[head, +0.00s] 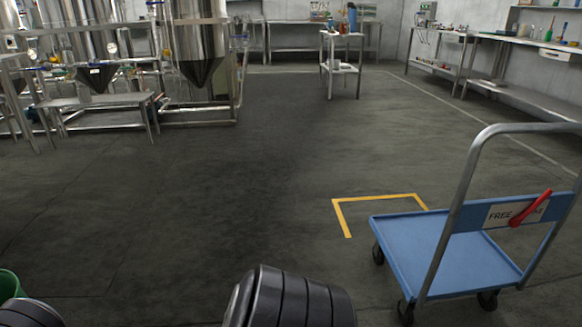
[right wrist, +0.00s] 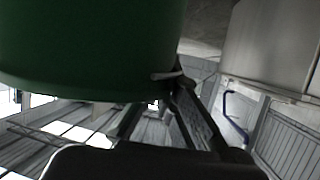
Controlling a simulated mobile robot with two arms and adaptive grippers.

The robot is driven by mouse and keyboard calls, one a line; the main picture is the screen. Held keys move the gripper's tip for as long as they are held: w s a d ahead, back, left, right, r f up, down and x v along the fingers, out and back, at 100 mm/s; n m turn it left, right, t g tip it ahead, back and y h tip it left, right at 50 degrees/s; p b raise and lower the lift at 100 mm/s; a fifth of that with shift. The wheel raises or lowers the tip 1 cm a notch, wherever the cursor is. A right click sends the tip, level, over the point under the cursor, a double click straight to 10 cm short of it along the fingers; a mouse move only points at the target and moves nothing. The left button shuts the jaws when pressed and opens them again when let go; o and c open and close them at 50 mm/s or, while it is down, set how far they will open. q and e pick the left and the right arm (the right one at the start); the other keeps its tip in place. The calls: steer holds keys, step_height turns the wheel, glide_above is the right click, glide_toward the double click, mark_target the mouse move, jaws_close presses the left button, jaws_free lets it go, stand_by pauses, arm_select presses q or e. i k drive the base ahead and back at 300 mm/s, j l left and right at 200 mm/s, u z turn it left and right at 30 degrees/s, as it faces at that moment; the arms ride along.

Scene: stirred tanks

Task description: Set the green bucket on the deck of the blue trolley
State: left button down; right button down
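The green bucket (head: 9,284) shows only in part at the lower left edge of the head view. It fills the upper left of the right wrist view (right wrist: 90,45), very close to the camera, with a small grey fitting on its side near the rim. Dark parts of my right gripper (right wrist: 165,118) lie right against the bucket's rim there; whether they are closed on it is hidden. The blue trolley (head: 432,243) stands at the right in the head view, its flat deck empty. My left gripper is out of view.
The trolley has a grey push handle (head: 461,190) and a sign with a red object on it. A yellow corner marking (head: 375,198) lies on the floor behind it. A small metal cart (head: 341,62) and steel tanks stand farther back. The middle floor is clear.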

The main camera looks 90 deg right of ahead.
mark_target(447, 256)
steer(key=i+l+z, duration=0.1)
steer(key=l+z, duration=0.15)
steer(key=z, duration=0.25)
steer(key=i+l+z, duration=0.15)
steer(key=z, duration=0.35)
steer(key=i+l+z, duration=0.15)
steer(key=z, duration=0.35)
steer(key=i+l+z, duration=0.15)
steer(key=z, duration=0.25)
steer(key=i+z, duration=0.9)
steer(key=z, duration=0.25)
steer(key=i+z, duration=0.55)
steer(key=z, duration=0.25)
steer(key=i+j+z, duration=0.25)
steer(key=z, duration=0.15)
steer(key=i+j+z, duration=0.35)
steer(key=k+l, duration=0.1)
